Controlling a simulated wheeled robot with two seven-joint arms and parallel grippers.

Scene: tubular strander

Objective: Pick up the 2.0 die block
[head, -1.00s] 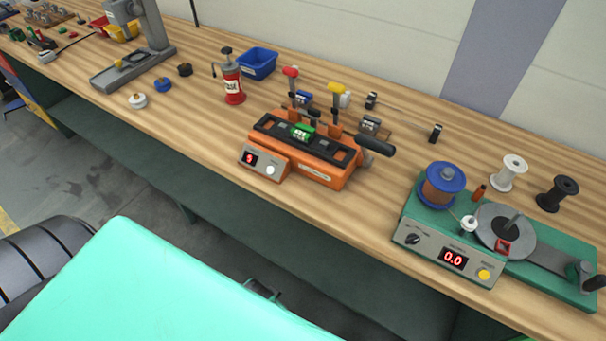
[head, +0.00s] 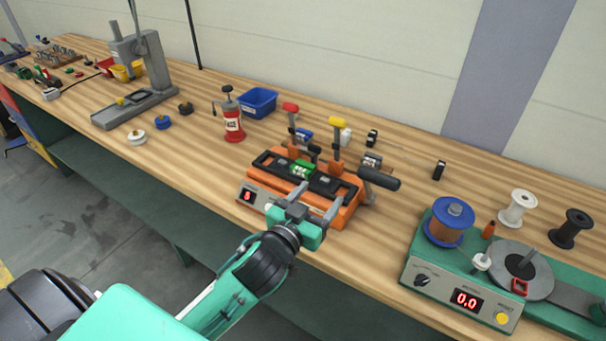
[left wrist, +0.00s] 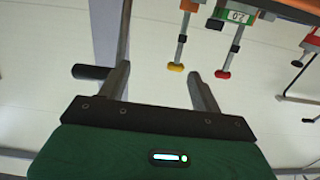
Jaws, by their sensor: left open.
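The 2.0 die block is green with a white label and sits in the black top of an orange machine (head: 345,214) in the head view (head: 302,169). In the left wrist view the die block (left wrist: 236,15) shows at the top edge with its 2.0 label readable, beyond my fingers. My left gripper (head: 318,198) is at the front of the orange machine, fingers spread and empty, apart from the block. Its two fingers also show in the left wrist view (left wrist: 162,78). My right gripper is not in view.
Red-topped (head: 290,107) and yellow-topped (head: 338,121) levers stand behind the block. A black handle (head: 379,179) sticks out at the right. Small blocks, a red can (head: 232,122) and a blue bin (head: 258,102) stand nearby. A green winder (head: 450,295) is at the right.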

